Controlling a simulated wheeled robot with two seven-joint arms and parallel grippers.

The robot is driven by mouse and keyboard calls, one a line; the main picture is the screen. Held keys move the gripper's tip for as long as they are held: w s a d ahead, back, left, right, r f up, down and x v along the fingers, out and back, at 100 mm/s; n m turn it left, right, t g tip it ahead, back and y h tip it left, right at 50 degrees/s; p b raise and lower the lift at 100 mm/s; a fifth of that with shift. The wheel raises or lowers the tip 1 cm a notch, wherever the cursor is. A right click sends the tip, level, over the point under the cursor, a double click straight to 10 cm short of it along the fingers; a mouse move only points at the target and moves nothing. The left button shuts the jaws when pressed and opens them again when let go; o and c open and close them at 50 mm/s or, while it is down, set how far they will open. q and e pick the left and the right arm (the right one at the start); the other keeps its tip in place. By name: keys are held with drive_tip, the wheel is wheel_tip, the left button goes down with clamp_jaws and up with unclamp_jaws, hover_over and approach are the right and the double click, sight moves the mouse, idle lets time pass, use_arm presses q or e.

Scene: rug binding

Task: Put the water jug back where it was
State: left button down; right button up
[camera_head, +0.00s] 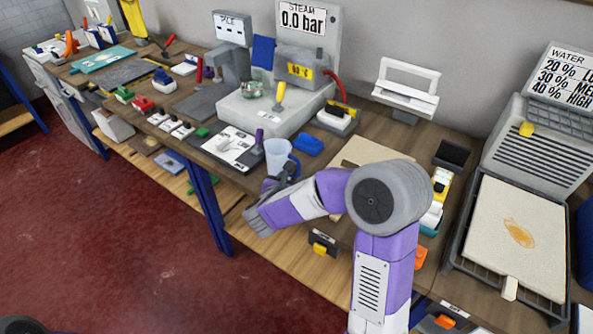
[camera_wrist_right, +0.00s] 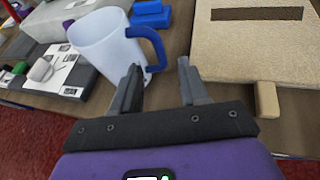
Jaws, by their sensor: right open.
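The water jug (camera_head: 278,153) is a pale, translucent jug standing upright at the front of the bench, just right of a dark board with a white sheet. In the right wrist view the jug (camera_wrist_right: 104,48) is at upper left, with its blue handle (camera_wrist_right: 153,42) on the side toward my gripper. My right gripper (camera_wrist_right: 160,68) is open with nothing between its fingers. Its left finger is close to the handle and jug side; I cannot tell if they touch. In the head view my right gripper (camera_head: 284,176) is at the jug's near side, partly hidden by my arm.
A blue block (camera_head: 309,145) lies just behind the jug. The sheet-covered board (camera_head: 232,150) is at its left, and a tan board (camera_head: 368,152) is to the right. The steam machine (camera_head: 262,108) stands behind. The bench's front edge is close to the jug.

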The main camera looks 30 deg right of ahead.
drive_tip(key=v, duration=0.5)
drive_tip(key=s+a+f+m+g+y, duration=0.2)
drive_tip(key=s+f+g+y, duration=0.15)
drive_tip(key=f, duration=0.55)
drive_tip(key=s+a+f+m+g+y, duration=0.25)
drive_tip(key=s+f, duration=0.25)
drive_tip(key=f, duration=0.3)
drive_tip(key=s+a+f+m+g+y, duration=0.5)
drive_tip(key=s+a+f+m+y, duration=0.4)
drive_tip(key=s+a+f+m, duration=0.5)
drive_tip(key=f+m+t, duration=0.1)
drive_tip(key=m, duration=0.2)
drive_tip(key=w+f+m+t, duration=0.1)
drive_tip(key=m, duration=0.2)
drive_tip(key=w+f+m, duration=0.1)
drive_tip(key=m, duration=0.2)
drive_tip(key=shift+w+a+f+m+t, duration=0.1)
drive_tip(key=shift+w+m+t, duration=0.1)
drive_tip(key=shift+m+t, duration=0.2)
drive_tip(key=shift+p, duration=0.3)
